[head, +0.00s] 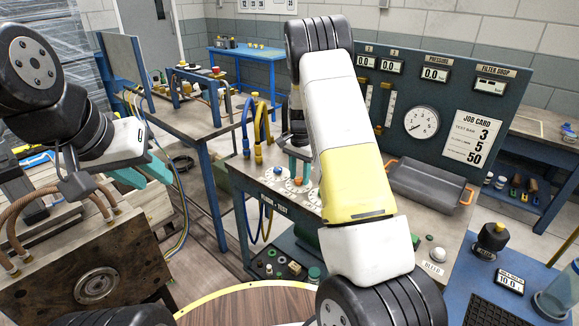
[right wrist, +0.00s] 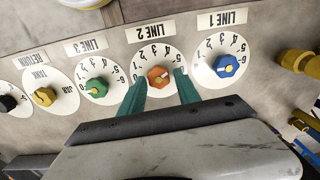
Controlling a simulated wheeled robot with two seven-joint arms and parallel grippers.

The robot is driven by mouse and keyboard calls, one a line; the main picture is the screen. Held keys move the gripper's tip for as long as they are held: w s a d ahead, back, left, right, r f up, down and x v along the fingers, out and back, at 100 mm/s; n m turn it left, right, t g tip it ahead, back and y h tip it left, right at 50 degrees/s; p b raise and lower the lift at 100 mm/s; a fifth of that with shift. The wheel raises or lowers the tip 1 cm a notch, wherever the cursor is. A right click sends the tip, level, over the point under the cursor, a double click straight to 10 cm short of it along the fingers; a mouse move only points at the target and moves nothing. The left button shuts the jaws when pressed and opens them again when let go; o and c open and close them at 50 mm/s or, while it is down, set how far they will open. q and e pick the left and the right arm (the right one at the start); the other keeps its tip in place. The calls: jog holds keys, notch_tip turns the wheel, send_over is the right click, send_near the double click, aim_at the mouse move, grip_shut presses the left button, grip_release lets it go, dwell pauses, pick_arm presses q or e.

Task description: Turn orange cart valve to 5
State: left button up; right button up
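The orange valve knob (right wrist: 158,76) sits on the white LINE 2 dial on the cart's panel. Its pale pointer mark points right and slightly up in the right wrist view; the exact number it meets is hard to read. My right gripper (right wrist: 161,84) has its two green fingers on either side of the knob, with narrow gaps seeming to show between fingers and knob. In the head view the right gripper (head: 299,163) is over the dials, partly hidden by my own arm. My left gripper (head: 142,175) is open and empty at the left, away from the cart.
The blue LINE 1 knob (right wrist: 227,66) and green LINE 3 knob (right wrist: 96,88) flank the orange one closely. A yellow knob (right wrist: 44,96) lies further left. Yellow hose fittings (right wrist: 298,62) stand at the right. A gauge panel (head: 450,95) rises behind the cart top.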

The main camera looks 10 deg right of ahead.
aim_at(299, 178)
jog(key=shift+o, duration=0.6)
jog(key=shift+r, duration=3.9)
